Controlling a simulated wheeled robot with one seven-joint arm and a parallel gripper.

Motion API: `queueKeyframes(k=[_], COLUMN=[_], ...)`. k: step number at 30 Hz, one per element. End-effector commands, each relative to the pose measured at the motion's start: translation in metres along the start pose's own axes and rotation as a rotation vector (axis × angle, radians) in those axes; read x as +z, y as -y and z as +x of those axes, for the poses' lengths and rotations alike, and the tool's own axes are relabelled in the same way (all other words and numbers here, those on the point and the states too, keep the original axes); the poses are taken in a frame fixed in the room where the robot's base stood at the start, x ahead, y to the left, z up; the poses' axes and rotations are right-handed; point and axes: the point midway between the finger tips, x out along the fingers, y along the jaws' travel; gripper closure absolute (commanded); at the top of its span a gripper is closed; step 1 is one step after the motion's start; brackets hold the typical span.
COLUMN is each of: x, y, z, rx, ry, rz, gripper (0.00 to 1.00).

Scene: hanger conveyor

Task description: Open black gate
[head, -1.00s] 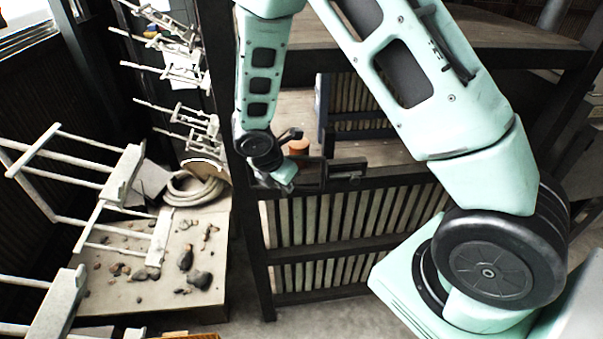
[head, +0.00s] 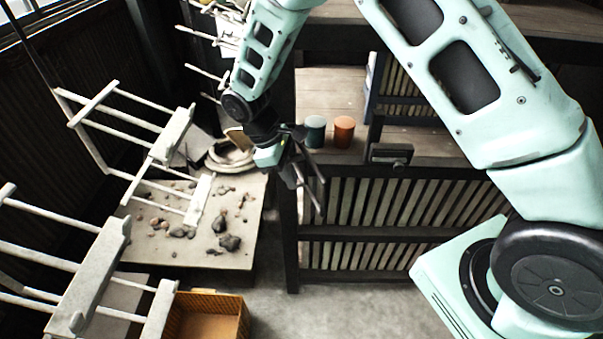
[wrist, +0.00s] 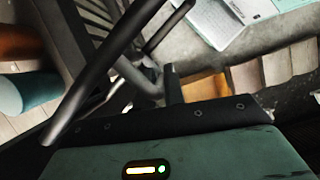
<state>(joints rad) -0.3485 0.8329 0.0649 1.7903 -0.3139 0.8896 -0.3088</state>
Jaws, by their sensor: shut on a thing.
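My gripper (head: 314,188) is at the left post of the dark shelf, in front of its lower slats. Its dark prongs slant down to the right. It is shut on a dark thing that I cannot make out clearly. In the wrist view, dark bars (wrist: 112,75) cross above the palm. A dark-framed slatted panel (head: 408,110) stands behind the shelf top; a lower slatted panel (head: 400,210) closes the front. I cannot tell which is the black gate. A black latch-like block (head: 390,154) on the shelf edge is to the right, apart from my gripper.
A green cup (head: 315,131) and an orange cup (head: 343,132) stand on the shelf behind my gripper. Pale hanger racks (head: 180,135) hang at left. A platform with stones (head: 150,250) and a wicker-like box (head: 240,320) are below. Grey floor is free in front.

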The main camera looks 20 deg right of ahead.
Motion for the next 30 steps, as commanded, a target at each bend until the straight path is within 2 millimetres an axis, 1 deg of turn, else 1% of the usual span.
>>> queueKeyframes(k=[1, 6, 13, 21, 30], x=[-0.005, -0.018, -0.03, -0.037, -0.038], y=[0.001, 0.002, 0.001, 0.0, 0.0], z=[-0.001, -0.006, -0.012, -0.015, -0.016], rx=[-0.015, -0.066, -0.114, -0.14, -0.144], ry=[-0.001, -0.001, -0.002, -0.003, -0.004], rz=[0.036, 0.157, 0.275, 0.338, 0.349], gripper=[1.0, 1.0, 1.0, 1.0, 1.0])
